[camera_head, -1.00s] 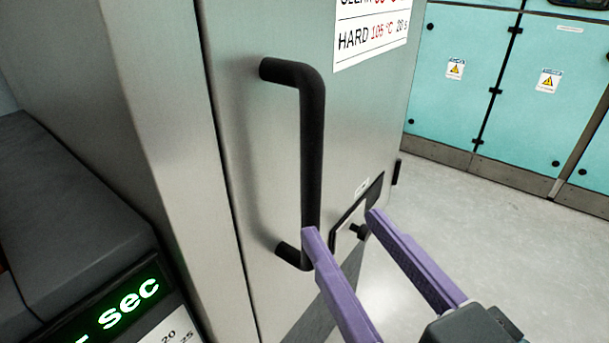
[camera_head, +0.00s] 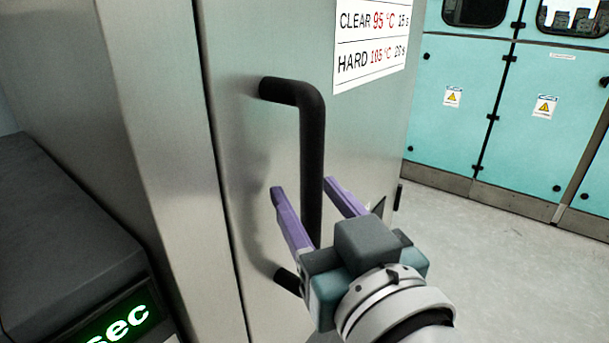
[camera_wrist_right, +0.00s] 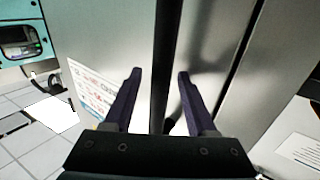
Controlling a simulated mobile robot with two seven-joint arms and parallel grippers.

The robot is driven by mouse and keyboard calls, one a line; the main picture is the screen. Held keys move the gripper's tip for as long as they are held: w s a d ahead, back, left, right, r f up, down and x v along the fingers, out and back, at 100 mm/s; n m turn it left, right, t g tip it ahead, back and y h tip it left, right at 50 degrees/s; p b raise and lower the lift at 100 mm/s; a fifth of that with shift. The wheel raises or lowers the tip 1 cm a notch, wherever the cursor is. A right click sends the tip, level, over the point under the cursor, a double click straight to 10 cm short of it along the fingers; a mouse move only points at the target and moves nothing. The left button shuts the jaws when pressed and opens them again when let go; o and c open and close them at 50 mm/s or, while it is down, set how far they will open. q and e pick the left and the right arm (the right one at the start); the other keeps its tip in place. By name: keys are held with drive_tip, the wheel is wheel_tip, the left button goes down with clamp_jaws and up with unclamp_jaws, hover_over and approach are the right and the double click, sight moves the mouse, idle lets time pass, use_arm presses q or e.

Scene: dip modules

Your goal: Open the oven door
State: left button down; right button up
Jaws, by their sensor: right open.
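The oven door (camera_head: 240,150) is a brushed-metal panel, and it looks shut against the metal frame at its left. A black vertical bar handle (camera_head: 312,150) stands out from it; its lower part is partly hidden by my gripper. My right gripper (camera_head: 308,188) is open, with one purple finger on each side of the handle bar. In the right wrist view the handle (camera_wrist_right: 165,60) runs between the two open fingers (camera_wrist_right: 158,78); I cannot tell whether either finger touches it. My left gripper is not in view.
A dark unit with a green "sec" display (camera_head: 115,325) stands at the lower left. A white temperature label (camera_head: 370,45) is on the door. Turquoise cabinets (camera_head: 470,110) stand at the back right, with clear grey floor (camera_head: 450,230) before them.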

clamp_jaws()
idle(0.3)
idle(1.1)
